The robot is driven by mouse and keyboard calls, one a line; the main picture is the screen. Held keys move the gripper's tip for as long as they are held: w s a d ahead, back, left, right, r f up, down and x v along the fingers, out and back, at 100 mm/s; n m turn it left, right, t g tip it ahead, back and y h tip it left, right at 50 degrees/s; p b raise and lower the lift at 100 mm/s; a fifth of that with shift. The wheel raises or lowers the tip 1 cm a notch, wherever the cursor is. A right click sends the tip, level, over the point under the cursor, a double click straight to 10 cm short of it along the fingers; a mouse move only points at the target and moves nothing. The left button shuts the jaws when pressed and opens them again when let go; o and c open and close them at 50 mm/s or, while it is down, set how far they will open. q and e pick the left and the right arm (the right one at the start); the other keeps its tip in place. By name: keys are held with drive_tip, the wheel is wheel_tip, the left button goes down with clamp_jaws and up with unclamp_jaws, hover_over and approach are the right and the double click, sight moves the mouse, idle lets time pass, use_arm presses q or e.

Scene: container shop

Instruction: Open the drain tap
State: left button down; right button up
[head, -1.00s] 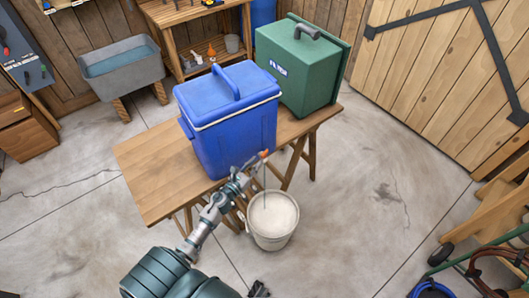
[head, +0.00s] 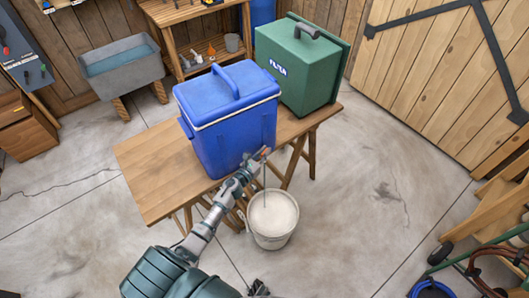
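The blue cooler box (head: 230,115) stands closed on the wooden table. The drain tap (head: 265,151), with a small orange-red part, is at the cooler's lower right front, largely hidden by my gripper. My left gripper (head: 257,161) is at the tap, and its fingers are too small to tell open from shut or whether they touch it. A thin vertical line, perhaps water or a tube, runs from near the tap towards the white bucket (head: 271,239) on the floor below. A dark part at the bottom edge may be my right gripper (head: 259,288); its fingers are unclear.
A green filter box (head: 296,75) stands behind the cooler at the right on the table (head: 150,173). A grey sink (head: 125,75) and a shelf unit stand at the back left. Hoses and a cart (head: 475,255) are at the lower right. The floor right of the bucket is clear.

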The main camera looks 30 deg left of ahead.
use_arm(q)
drive_tip(key=shift+n+y, duration=0.4)
drive_tip(key=shift+y, duration=0.2)
use_arm(e)
drive_tip(key=shift+f, duration=0.1)
use_arm(q)
drive_tip(key=n+y+b, duration=0.1)
drive_tip(key=n+y, duration=0.1)
drive_tip(key=shift+f+y, duration=0.1)
drive_tip(key=shift+y, duration=0.3)
drive_tip(key=n+g+y+b, duration=0.1)
drive_tip(key=n+y, duration=0.1)
drive_tip(key=y, duration=0.1)
drive_tip(key=n+g+y+b, duration=0.1)
drive_tip(key=n+y, duration=0.1)
drive_tip(key=y, duration=0.1)
drive_tip(key=shift+g+y, duration=0.4)
drive_tip(key=n+g+y+b, duration=0.2)
drive_tip(key=n+g+y, duration=0.2)
drive_tip(key=n+y, duration=0.1)
drive_tip(key=shift+g, duration=0.4)
drive_tip(key=shift+n+g+y+b, duration=0.5)
drive_tip(key=shift+n+g+y, duration=0.35)
drive_tip(key=shift+g, duration=0.45)
use_arm(e)
drive_tip(key=w+a+r, duration=0.2)
drive_tip(key=w+r, duration=0.8)
drive_tip(key=w, duration=0.1)
drive_tip(key=shift+w+t, duration=0.25)
drive_tip(key=shift+t, duration=0.05)
